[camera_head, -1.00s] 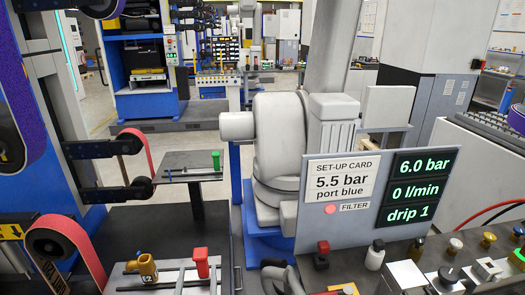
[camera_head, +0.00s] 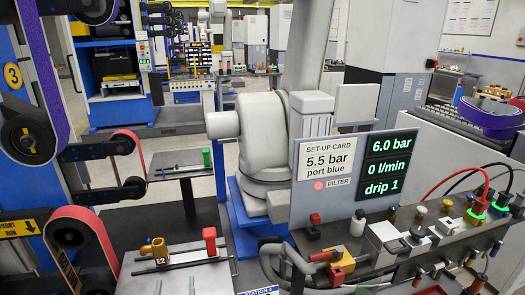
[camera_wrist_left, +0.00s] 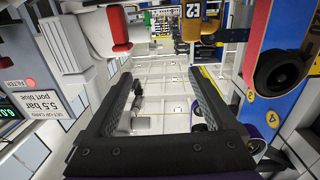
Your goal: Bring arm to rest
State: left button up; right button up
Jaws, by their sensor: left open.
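My left gripper (camera_wrist_left: 145,78) shows in the left wrist view with its two dark fingers spread wide apart. Nothing is between the fingers; the pale floor shows through the gap, well beyond them. The set-up card panel (camera_wrist_left: 42,100) stands left of the fingers in that view, apart from them. A red clamp (camera_wrist_left: 117,28) and a brass block (camera_wrist_left: 192,20) are at its top. In the head view I cannot make out the left gripper's fingers clearly. My right gripper is not in either view.
In the head view, the set-up card panel (camera_head: 321,160) stands behind a bench with valves and lit ports (camera_head: 478,208). A grey jointed machine (camera_head: 268,140) stands behind it. Belt sanders (camera_head: 85,235) are at the left, beside a tray with the brass block (camera_head: 155,250) and red clamp (camera_head: 209,240).

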pick_arm(q)
jog(key=d+m+g+h, duration=0.1)
jog(key=d, duration=0.1)
jog(key=s+d+f+m+g+h, duration=0.1)
jog(key=d, duration=0.1)
jog(key=s+d+h, duration=0.1)
jog(key=d+h, duration=0.1)
jog(key=shift+s+d+f+m+g, duration=0.1)
jog(key=shift+s+f+m+g, duration=0.1)
jog(key=shift+m+g, duration=0.2)
jog(key=s+a+f+g, duration=0.1)
jog(key=s+f+g, duration=0.35)
jog(key=s, duration=0.55)
jog(key=s+f+g, duration=0.3)
jog(key=s+g, duration=0.3)
jog(key=s, duration=0.5)
notch_tip(320, 180, up, 14)
jog(key=w+t+p, duration=0.1)
jog(key=w+p, duration=0.2)
jog(key=p, duration=0.9)
jog(key=shift+y, duration=0.3)
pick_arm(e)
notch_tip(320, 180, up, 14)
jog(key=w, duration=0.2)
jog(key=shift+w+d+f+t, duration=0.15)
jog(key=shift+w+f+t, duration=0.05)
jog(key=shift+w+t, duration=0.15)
